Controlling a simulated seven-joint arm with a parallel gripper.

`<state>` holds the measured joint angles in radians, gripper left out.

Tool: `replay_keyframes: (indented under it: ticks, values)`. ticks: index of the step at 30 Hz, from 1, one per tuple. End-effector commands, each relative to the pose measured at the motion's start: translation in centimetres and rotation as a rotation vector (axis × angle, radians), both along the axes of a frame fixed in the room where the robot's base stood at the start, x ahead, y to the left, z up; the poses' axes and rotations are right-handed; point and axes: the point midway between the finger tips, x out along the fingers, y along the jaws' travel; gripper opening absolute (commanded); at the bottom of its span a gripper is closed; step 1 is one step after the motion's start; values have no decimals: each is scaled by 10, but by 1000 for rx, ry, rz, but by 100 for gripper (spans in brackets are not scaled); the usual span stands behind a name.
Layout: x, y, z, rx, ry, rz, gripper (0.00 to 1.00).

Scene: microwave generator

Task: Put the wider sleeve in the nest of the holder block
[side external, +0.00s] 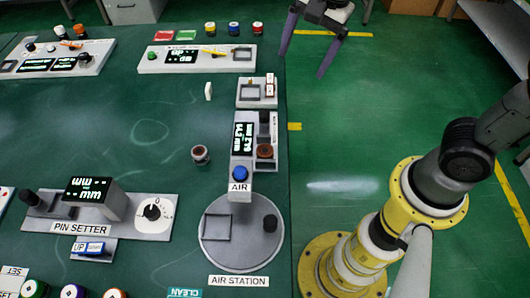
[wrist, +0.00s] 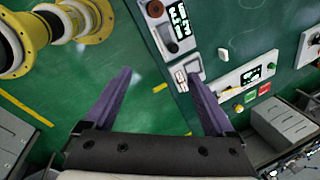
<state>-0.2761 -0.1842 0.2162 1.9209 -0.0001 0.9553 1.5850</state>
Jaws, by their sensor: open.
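My gripper (side external: 302,64) is open and empty, with two purple fingers, raised over the floor beyond the table's right edge. It also shows open in the wrist view (wrist: 160,75). A small grey block (side external: 246,104) with a square recess and small white pieces with red marks stands near the table's right edge, left of and below my gripper in the side view. It may be the holder block; it also shows in the wrist view (wrist: 180,88). A small white piece (side external: 208,91) stands left of it. A dark red and white cylinder (side external: 200,154) stands nearer. I cannot tell which is the wider sleeve.
The air station (side external: 241,255) has a round grey plate, with a display unit behind it. The pin setter (side external: 150,228) is at the front left. A long panel (side external: 150,65) with a display lies at the back, with several capped cylinders behind it. The middle of the table is clear.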

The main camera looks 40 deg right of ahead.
Motion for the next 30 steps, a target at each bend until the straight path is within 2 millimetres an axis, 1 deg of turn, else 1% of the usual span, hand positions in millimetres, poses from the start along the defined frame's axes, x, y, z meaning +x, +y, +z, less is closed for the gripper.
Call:
replay_keyframes:
  ticks: [1,3,6,9,12,14,16,24,27,30]
  values:
    - [11,18,-17,-3,50,-10,89]
    - [20,37,-37,-14,100,-12,89]
    - [24,60,-63,-40,158,36,89]
    - [21,73,-82,-62,201,72,89]
    - [16,80,-94,-76,225,95,89]
    - [14,82,-99,-77,227,100,89]
    - [14,81,-109,-78,227,101,89]
    - [14,81,-158,-77,227,100,89]
    - [15,81,-170,-76,225,100,89]
    - [15,81,-176,-76,223,100,89]
